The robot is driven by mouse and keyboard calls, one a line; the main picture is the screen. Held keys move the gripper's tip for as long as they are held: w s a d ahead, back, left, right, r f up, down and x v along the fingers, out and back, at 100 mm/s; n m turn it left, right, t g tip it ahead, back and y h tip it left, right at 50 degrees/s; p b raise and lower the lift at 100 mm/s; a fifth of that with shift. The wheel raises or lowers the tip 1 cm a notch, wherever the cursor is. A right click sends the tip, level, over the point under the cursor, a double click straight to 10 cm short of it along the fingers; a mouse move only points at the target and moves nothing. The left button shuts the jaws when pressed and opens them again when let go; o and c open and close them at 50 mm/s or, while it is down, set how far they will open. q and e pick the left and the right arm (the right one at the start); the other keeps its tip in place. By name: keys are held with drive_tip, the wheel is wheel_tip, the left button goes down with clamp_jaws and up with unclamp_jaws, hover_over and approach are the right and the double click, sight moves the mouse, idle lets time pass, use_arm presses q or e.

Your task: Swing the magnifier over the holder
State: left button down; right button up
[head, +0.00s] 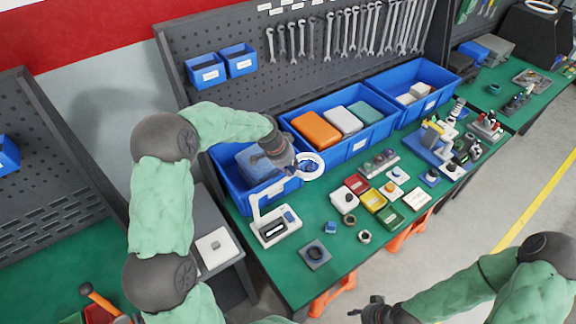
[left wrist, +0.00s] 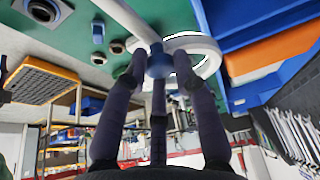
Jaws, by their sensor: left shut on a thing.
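The magnifier is a white ring (head: 311,166) on a white arm, which runs down left to a white base (head: 275,228) on the green bench. My left gripper (head: 292,166) is at the ring's left side. In the left wrist view its fingers (left wrist: 158,75) close around a blue knob (left wrist: 158,60) beside the white ring (left wrist: 200,50). A grey square plate with a dark round socket (head: 315,253), perhaps the holder, lies near the bench's front edge, below the ring in the picture. My right gripper (head: 374,308) is low in the picture, away from the bench; its finger opening is unclear.
Blue bins (head: 345,130) line the back of the bench. Red, yellow and green boxes (head: 373,195) stand right of the ring. A small blue part (head: 330,227) and dark rings (head: 364,237) lie near the plate. A tool wall (head: 300,60) rises behind.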

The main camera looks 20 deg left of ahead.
use_arm(q)
drive_tip(key=s+d+m+g+h+b, duration=0.1)
drive_tip(key=s+d+m+g+b, duration=0.1)
drive_tip(key=s+m, duration=0.4)
drive_tip(key=s+d+m+g+h+b, duration=0.1)
drive_tip(key=s+d+m+g+b, duration=0.1)
drive_tip(key=s+d+m+b, duration=0.2)
drive_tip(key=shift+s+d+r+m, duration=0.15)
drive_tip(key=shift+s+d+m, duration=1.35)
drive_tip(key=shift+s, duration=0.55)
drive_tip(key=shift+a, duration=0.1)
drive_tip(key=c, duration=1.2)
unclamp_jaws()
drive_tip(key=shift+o, duration=1.1)
drive_tip(key=shift+s, duration=0.15)
drive_tip(key=v, duration=1.2)
